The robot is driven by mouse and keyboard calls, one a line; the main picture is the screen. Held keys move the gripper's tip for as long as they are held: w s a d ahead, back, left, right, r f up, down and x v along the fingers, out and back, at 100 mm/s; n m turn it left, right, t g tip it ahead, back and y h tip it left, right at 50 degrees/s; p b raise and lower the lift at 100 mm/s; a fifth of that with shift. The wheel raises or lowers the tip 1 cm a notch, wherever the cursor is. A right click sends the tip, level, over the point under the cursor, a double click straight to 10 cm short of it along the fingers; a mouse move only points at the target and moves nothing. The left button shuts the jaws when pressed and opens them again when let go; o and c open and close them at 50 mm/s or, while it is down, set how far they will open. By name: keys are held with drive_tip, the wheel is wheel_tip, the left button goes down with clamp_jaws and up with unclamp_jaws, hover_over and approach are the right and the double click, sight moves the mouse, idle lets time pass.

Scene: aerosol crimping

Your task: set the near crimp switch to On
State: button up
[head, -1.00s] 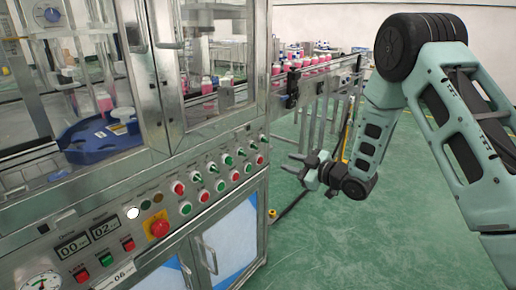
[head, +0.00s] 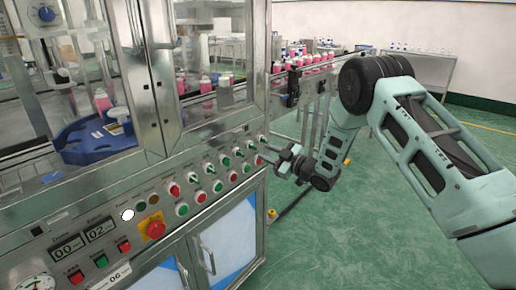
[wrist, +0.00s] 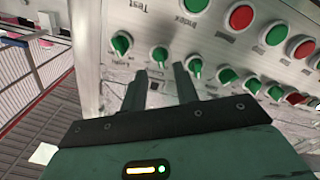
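Several green rotary switches sit in a slanted row on the steel control panel (head: 180,222). In the wrist view they include one at the left (wrist: 121,44), one beyond my fingertips (wrist: 160,54) and one to their right (wrist: 194,66). I cannot tell from the labels which is the near crimp switch. My gripper (head: 264,154) is in front of the panel's far right end in the head view. In the wrist view, my gripper (wrist: 163,82) has its two dark fingers apart, with nothing seen between them. Whether a fingertip touches a switch cannot be told.
Red and green push buttons (wrist: 240,17) lie close to the switches. A red emergency stop (head: 152,229) on yellow is at the panel's left. A conveyor with pink bottles (head: 318,60) runs behind. Green floor (head: 370,200) is open at the right.

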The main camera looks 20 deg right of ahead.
sight(255, 148)
drive_tip(key=x, duration=0.5)
clamp_jaws()
